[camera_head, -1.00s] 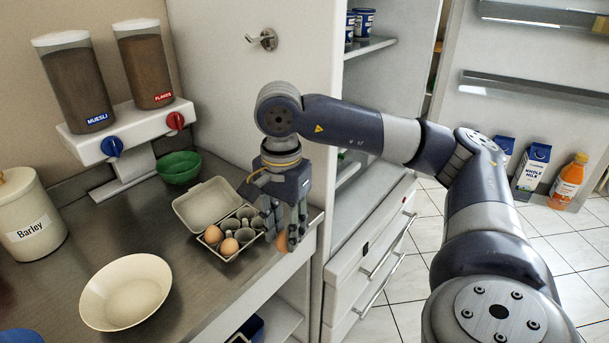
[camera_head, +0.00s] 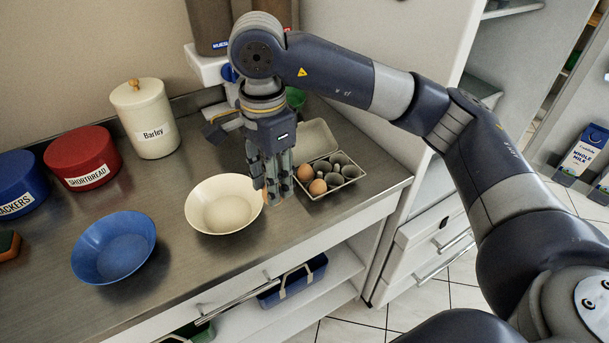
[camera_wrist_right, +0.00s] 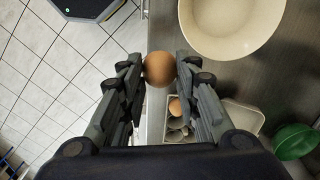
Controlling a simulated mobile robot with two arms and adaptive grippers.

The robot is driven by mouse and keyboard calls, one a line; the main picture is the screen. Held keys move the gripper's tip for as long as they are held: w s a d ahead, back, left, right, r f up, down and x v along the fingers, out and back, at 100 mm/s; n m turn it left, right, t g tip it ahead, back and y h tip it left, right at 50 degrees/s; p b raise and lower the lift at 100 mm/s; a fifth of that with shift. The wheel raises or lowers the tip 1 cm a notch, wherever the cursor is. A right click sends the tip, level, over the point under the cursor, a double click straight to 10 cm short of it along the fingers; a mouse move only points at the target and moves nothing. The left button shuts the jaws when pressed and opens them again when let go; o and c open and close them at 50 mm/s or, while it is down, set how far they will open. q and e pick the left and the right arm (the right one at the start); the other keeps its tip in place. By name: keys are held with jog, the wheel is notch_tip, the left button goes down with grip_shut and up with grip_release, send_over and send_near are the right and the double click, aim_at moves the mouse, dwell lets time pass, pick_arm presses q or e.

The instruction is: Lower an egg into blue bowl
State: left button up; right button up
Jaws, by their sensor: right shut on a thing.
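The blue bowl (camera_head: 114,247) sits on the counter at the left front in the head view, and no egg shows in it. My right gripper (camera_head: 276,190) points down just right of the cream bowl (camera_head: 224,204), between it and the egg carton. It is shut on a brown egg (camera_wrist_right: 159,69), held at the fingertips in the right wrist view. In the head view the fingers mostly hide this egg. The open egg carton (camera_head: 352,178) holds two brown eggs (camera_head: 317,187) and several empty cups. My left gripper is not in view.
The cream bowl lies between my right gripper and the blue bowl. Behind stand the barley jar (camera_head: 146,122), a red shortbread tin (camera_head: 83,159) and a blue crackers tin (camera_head: 17,187). A green bowl (camera_wrist_right: 295,141) is beyond the carton. The counter's front edge runs close by.

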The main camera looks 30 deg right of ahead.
jog(key=w+a+p, duration=0.2)
jog(key=w+a, duration=0.2)
jog(key=a, duration=1)
jog(key=w+a+f+p, duration=0.1)
jog(key=w+a, duration=0.4)
jog(key=a, duration=1)
jog(key=shift+w+p, duration=0.2)
jog(key=shift+p, duration=0.2)
jog(key=shift+f, duration=0.1)
jog(key=shift+f+b, duration=1.4)
jog(key=shift+f, duration=0.7)
jog(key=shift+f+b, duration=1.75)
jog(key=shift+f, duration=0.85)
